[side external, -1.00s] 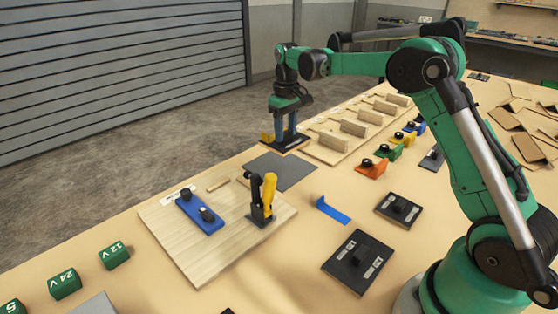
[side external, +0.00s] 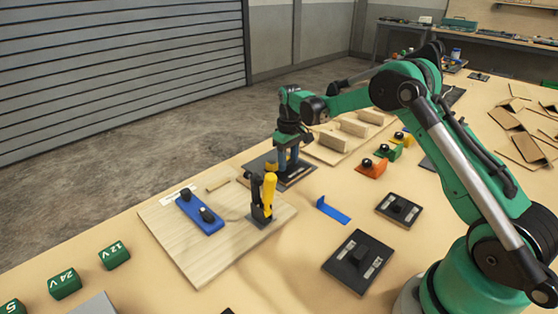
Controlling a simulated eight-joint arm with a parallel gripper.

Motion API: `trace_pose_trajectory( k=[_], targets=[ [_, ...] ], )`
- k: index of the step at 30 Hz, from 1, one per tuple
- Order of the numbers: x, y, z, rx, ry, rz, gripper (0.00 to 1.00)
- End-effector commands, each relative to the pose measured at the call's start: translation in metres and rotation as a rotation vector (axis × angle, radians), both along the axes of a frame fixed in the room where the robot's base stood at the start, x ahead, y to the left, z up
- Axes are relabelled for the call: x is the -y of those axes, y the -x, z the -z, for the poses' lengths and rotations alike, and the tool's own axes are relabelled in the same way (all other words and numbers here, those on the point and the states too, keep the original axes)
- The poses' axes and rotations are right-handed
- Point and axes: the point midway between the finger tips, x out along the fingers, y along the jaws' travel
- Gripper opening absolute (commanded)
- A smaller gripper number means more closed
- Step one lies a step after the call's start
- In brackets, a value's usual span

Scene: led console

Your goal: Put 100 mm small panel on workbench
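A small dark panel (side external: 299,175) is under my gripper (side external: 289,164), over the grey square (side external: 262,163) on the tan workbench (side external: 335,271). My gripper points down with its blue fingers at the panel's top, and the panel has travelled with it, so it appears shut on the panel. The fingers hide the panel's grip part. I cannot tell whether the panel touches the grey square or hovers just above it.
A wooden board (side external: 240,250) with a blue block (side external: 200,213) and a yellow-handled clamp (side external: 268,190) lies close in front. A blue bracket (side external: 333,211), dark panels (side external: 353,262) and an orange piece (side external: 372,167) are to the right. A slotted wooden rack (side external: 328,151) is behind.

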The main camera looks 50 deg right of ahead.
Motion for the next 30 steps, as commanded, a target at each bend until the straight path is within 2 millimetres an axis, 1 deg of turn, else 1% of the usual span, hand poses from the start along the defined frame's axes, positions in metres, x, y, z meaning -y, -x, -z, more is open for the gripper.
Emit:
trace_pose_trajectory(
  k=[1,2,3,12,14,16,20,24,27,30],
  targets=[
    [0.0,0.0,0.0,0.0,0.0,0.0,0.55],
    [0.0,0.0,0.0,0.0,0.0,0.0,0.63],
    [0.0,0.0,0.0,0.0,0.0,0.0,0.75],
    [0.0,0.0,-0.001,0.0,0.0,0.0,0.75],
    [0.0,0.0,-0.003,0.0,0.0,0.0,0.75],
    [0.0,0.0,-0.01,0.0,0.0,0.0,0.75],
    [0.0,0.0,-0.035,0.0,0.0,0.0,0.75],
    [0.0,0.001,-0.069,0.0,0.0,0.0,0.75],
    [0.0,0.0,-0.089,0.0,0.0,0.0,0.75],
    [0.0,0.0,-0.105,0.0,0.0,0.0,0.75]
  ],
)
